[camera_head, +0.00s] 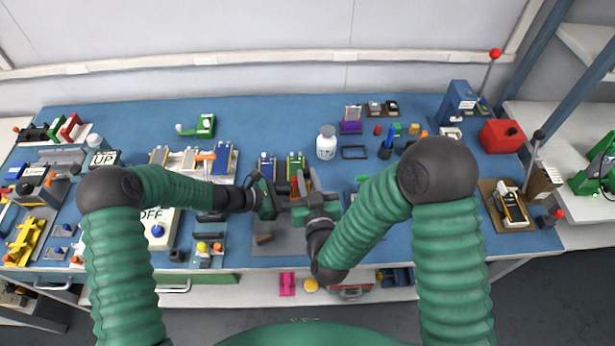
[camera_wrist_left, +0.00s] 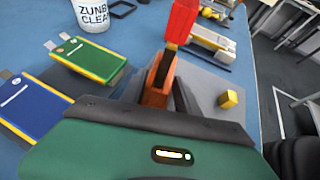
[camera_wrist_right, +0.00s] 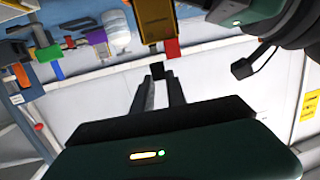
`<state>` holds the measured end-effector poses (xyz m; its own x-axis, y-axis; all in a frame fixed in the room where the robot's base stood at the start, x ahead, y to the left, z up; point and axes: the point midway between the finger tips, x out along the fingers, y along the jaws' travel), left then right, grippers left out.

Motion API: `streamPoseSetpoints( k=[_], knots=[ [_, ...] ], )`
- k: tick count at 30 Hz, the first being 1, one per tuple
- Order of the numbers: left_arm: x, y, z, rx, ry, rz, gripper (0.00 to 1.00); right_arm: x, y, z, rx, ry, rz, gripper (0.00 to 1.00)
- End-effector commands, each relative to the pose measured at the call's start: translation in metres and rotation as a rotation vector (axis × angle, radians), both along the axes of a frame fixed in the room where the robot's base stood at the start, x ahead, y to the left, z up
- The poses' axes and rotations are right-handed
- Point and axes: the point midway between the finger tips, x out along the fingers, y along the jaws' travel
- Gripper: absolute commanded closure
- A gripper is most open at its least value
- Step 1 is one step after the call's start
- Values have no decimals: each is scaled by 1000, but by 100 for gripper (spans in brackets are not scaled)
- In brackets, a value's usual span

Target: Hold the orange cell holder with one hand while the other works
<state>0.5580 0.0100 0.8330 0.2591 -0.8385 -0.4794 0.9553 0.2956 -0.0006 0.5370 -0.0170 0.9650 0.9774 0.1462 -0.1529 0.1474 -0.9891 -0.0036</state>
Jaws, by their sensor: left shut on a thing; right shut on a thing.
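The orange cell holder (camera_wrist_left: 158,82) stands between the fingers of my left gripper (camera_wrist_left: 160,98), which is shut on it. A red part (camera_wrist_left: 180,22) rises above the holder in the left wrist view. In the head view my left gripper (camera_head: 272,195) is at mid-bench, close to my right gripper (camera_head: 303,200). In the right wrist view my right gripper (camera_wrist_right: 158,78) is shut on a small black end (camera_wrist_right: 158,70), beside a red tab (camera_wrist_right: 172,48) and a brownish-yellow cell-like body (camera_wrist_right: 155,20). The grippers partly hide the holder in the head view.
Blue and green cells (camera_head: 267,167) (camera_head: 296,166) stand just behind the grippers. A white bottle (camera_head: 326,143) and a black frame (camera_head: 354,152) are farther back. A yellow cube (camera_wrist_left: 229,99) lies on the grey mat near the left gripper. Bare blue bench shows at the back centre.

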Motion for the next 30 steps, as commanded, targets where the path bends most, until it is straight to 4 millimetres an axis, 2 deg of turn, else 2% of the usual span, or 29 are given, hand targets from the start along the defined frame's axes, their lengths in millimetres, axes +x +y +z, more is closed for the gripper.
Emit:
streamPoseSetpoints(
  k=[30],
  knots=[
    [0,0,-1,1,1,0,85,0,1,-15,0,-1,0,100]
  ],
)
